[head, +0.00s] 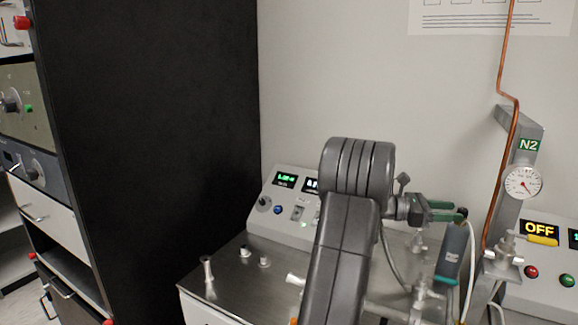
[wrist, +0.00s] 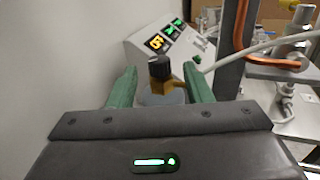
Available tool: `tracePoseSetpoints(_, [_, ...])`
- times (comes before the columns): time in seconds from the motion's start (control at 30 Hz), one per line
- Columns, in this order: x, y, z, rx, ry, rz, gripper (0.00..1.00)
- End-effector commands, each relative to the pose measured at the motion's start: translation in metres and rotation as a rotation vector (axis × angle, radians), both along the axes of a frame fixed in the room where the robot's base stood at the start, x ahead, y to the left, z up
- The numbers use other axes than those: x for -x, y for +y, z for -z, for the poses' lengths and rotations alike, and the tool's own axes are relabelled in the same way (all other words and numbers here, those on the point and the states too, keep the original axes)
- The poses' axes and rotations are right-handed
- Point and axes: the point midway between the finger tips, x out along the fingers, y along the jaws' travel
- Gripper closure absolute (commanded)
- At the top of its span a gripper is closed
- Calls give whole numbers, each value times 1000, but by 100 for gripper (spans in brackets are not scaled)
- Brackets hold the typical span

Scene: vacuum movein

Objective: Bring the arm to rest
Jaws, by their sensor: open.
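My gripper (head: 446,210) has green fingers and points right in the head view, above the steel bench. In the wrist view my gripper (wrist: 160,84) shows its two green fingers spread wide apart. A black knob on a brass-coloured body (wrist: 160,70) appears in the gap between them. I cannot tell how far beyond the fingertips it is, and nothing is seen gripped. My dark grey arm is raised and bent over the bench in the head view, hiding part of the control box behind it.
A steel bench (head: 225,281) carries small metal ports and a control box (head: 268,222). A teal-and-dark handled item (head: 453,252) stands just below my gripper. At right are the N2 post (head: 522,150), a gauge (head: 523,182), a copper tube (head: 502,80) and an OFF display (head: 540,228). A black cabinet (head: 150,130) stands left.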

Motion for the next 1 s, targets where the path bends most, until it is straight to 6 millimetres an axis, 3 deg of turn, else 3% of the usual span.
tracePoseSetpoints(0.2, [-8, 43, 1, 1, -1, -4, 54])
tracePoseSetpoints(0.4, [-12, 70, 1, 0, 0, -3, 54])
tracePoseSetpoints(0.6, [-14, 81, 0, 0, 0, -2, 54])
tracePoseSetpoints(1.0, [-13, 81, 1, -4, -2, -3, 54])
